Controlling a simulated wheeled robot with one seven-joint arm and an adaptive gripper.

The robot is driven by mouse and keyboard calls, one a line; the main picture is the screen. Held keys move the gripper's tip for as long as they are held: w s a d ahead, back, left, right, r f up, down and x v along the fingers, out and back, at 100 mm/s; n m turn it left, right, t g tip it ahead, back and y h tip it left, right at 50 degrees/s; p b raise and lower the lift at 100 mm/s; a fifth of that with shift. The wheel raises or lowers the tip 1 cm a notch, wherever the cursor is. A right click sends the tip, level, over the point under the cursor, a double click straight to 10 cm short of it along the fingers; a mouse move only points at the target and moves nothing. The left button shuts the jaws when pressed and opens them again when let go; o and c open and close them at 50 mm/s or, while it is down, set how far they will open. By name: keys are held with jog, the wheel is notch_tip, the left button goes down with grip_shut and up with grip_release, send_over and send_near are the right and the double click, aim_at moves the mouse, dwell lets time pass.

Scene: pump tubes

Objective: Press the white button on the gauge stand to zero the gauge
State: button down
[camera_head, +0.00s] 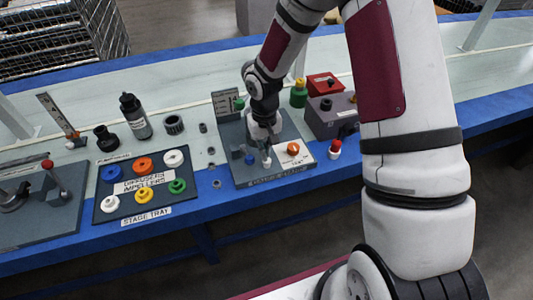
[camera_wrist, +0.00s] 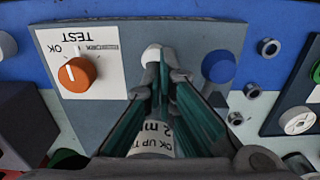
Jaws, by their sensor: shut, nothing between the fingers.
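The gauge stand (camera_head: 240,140) is a grey plate at the table's middle, and it fills much of the wrist view (camera_wrist: 215,40). The white button (camera_wrist: 151,52) is by the stand's near edge, between a blue button (camera_wrist: 219,66) and the orange knob (camera_wrist: 77,75) on a white TEST card. In the head view the white button (camera_head: 267,162) shows right beside my fingertips. My gripper (camera_wrist: 160,62) is shut and empty, pointing down, with its tips at the white button and hiding part of it. I cannot tell whether they touch it.
The stage tray (camera_head: 105,195) with coloured impellers is left of the stand. A grey box (camera_head: 325,120), a red box (camera_head: 322,85) and a red-capped bottle (camera_head: 335,150) are to the right. A white labelled cylinder (camera_wrist: 152,138) is behind my fingers in the wrist view.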

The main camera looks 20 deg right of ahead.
notch_tip(320, 180, up, 10)
jog(key=p, duration=0.1)
jog(key=shift+w+a, duration=0.1)
dwell(1.3)
jog(key=s+d+r+t+h+p, duration=0.1)
jog(key=s+r+t+p, duration=0.15)
jog(key=s+r, duration=1)
jog(key=s+d+r+t+p, duration=0.15)
jog(key=s+r+p, duration=0.25)
jog(key=s+r, duration=0.85)
jog(key=s+r+y+p, duration=0.1)
jog(key=s+r+p, duration=0.1)
jog(key=s+r, duration=0.5)
jog(key=shift+s+a+p, duration=0.25)
jog(key=shift+a+p, duration=0.1)
jog(key=shift+p, duration=0.05)
